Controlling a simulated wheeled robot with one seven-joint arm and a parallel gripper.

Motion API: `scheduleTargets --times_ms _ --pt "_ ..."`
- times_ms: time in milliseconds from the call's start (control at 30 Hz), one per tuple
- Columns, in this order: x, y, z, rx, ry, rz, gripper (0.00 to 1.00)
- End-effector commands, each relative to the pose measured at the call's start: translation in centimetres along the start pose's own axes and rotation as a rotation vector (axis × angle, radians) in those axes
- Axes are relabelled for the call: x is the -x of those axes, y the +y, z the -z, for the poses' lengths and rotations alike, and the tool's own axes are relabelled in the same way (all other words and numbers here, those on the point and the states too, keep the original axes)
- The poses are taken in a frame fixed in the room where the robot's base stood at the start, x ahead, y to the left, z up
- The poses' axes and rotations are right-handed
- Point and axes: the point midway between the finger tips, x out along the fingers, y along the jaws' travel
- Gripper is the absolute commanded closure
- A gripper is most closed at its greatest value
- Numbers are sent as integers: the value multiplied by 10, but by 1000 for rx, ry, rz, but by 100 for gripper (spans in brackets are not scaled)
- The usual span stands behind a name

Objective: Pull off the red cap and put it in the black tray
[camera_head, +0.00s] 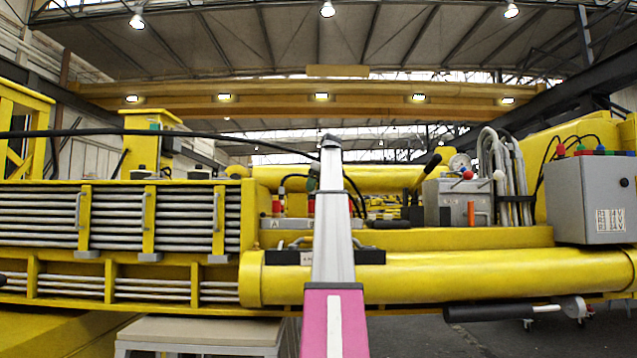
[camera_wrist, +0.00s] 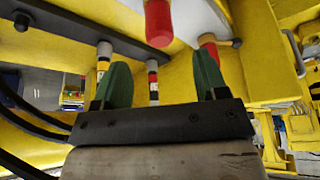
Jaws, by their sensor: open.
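In the wrist view a red cap (camera_wrist: 158,22) shows at the top edge, between and beyond my gripper's fingers. My gripper (camera_wrist: 160,72) has two green fingers spread wide, with nothing held between them. A second red piece (camera_wrist: 207,47) on a pale stem is beside the right finger and partly hidden by it. A low black piece (camera_head: 388,224) on the deck right of my arm may be the tray; I cannot tell surely.
Banded stems (camera_wrist: 153,82) stand near the fingers, along a dark bar (camera_wrist: 85,22). Black hoses (camera_wrist: 30,110) run at the left. In the head view a grey valve box (camera_head: 450,203) with levers and a grey control box (camera_head: 592,199) stand right, above a yellow cylinder (camera_head: 480,277).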

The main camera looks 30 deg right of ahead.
Motion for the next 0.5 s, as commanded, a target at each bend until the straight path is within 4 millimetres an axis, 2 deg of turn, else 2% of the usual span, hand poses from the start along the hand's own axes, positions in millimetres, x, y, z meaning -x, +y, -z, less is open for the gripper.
scheduleTargets --times_ms 300,500 --pt "-54 -1 -1 0 -1 0 34" --pt "-74 0 0 0 0 0 34"
